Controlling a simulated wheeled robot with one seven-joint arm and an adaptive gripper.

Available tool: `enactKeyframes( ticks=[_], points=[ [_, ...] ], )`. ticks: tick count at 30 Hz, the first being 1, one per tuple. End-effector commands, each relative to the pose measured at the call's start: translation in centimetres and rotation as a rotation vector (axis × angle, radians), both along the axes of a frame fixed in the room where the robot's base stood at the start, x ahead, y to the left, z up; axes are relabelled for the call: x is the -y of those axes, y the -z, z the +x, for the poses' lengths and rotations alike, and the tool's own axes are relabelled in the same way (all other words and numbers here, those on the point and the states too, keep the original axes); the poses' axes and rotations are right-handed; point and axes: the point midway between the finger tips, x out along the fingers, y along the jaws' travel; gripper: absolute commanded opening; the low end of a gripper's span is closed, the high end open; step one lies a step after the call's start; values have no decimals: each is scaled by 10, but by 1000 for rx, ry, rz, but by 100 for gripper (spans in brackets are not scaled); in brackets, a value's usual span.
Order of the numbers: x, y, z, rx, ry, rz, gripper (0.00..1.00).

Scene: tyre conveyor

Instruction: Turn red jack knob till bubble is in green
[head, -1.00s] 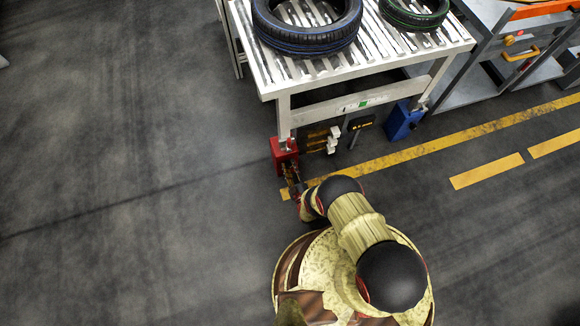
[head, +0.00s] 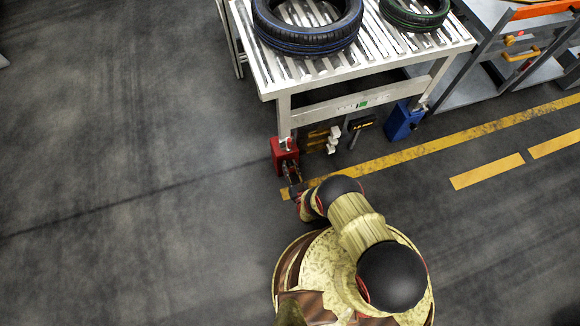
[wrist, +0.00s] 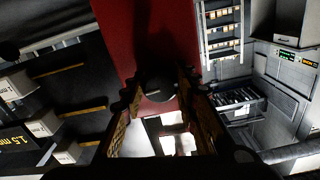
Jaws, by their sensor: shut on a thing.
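The red jack (head: 284,155) stands on the floor under the conveyor table's near-left leg. Its red body (wrist: 150,35) fills the upper middle of the wrist view. My gripper (head: 292,180) is at the near side of this jack, low by the floor. In the wrist view, my gripper's two fingers (wrist: 160,100) are closed on the jack's round knob (wrist: 157,86), which looks dark in shadow. The level (head: 362,104) with a green mark sits on the table's front crossbar. Its bubble is too small to make out.
The white roller conveyor (head: 330,66) carries a blue-striped tyre (head: 308,45) and a green-striped tyre (head: 413,14). A blue jack (head: 403,122) stands at the right leg. The floor at left is clear.

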Motion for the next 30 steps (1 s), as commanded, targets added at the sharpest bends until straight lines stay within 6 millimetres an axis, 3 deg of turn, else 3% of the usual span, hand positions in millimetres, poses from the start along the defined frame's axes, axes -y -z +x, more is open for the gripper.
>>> enactKeyframes(
  ticks=[15,30],
  points=[
    [0,1,-1,-121,1,413,5],
    [0,0,-1,-164,1,566,5]
  ],
)
